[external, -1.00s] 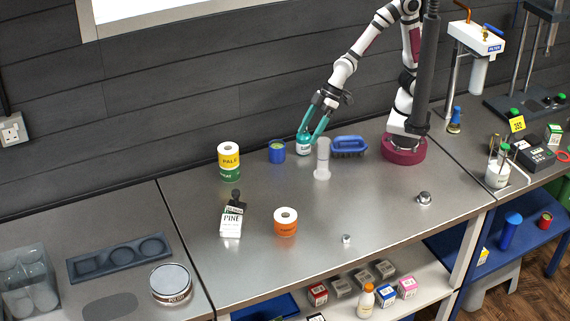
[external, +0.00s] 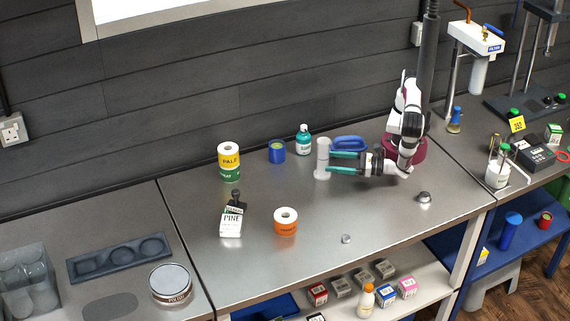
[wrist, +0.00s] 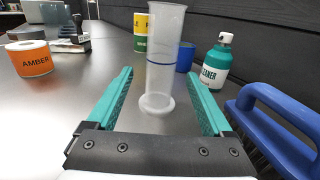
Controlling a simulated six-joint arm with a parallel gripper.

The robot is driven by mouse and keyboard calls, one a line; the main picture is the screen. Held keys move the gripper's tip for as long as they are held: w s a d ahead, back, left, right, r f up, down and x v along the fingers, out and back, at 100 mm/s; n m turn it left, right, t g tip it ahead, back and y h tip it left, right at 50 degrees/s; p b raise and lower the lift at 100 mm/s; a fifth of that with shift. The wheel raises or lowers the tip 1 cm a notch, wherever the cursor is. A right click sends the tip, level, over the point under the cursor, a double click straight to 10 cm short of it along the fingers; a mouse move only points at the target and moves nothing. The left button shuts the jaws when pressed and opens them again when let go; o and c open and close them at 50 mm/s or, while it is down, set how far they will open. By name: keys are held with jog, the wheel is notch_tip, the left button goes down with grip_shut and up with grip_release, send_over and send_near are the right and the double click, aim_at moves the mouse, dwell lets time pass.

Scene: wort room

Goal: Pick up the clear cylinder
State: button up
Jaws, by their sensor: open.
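The clear cylinder (external: 322,160) stands upright on the steel bench, a tall translucent tube on a round foot. In the wrist view the clear cylinder (wrist: 165,60) has a blue ring around it and stands ahead, between the lines of the two teal fingers. My gripper (external: 331,163) is low and level, pointing left at the cylinder. In the wrist view my gripper (wrist: 162,88) is open with nothing held.
A cleaner bottle (external: 303,140) and blue cup (external: 277,151) stand behind the cylinder. A blue-handled brush (wrist: 275,125) lies close at the right in the wrist view.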

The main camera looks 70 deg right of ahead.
jog(key=w, duration=0.2)
jog(key=w+a, duration=0.1)
jog(key=w, duration=0.4)
jog(key=shift+a+r, duration=0.15)
grip_shut()
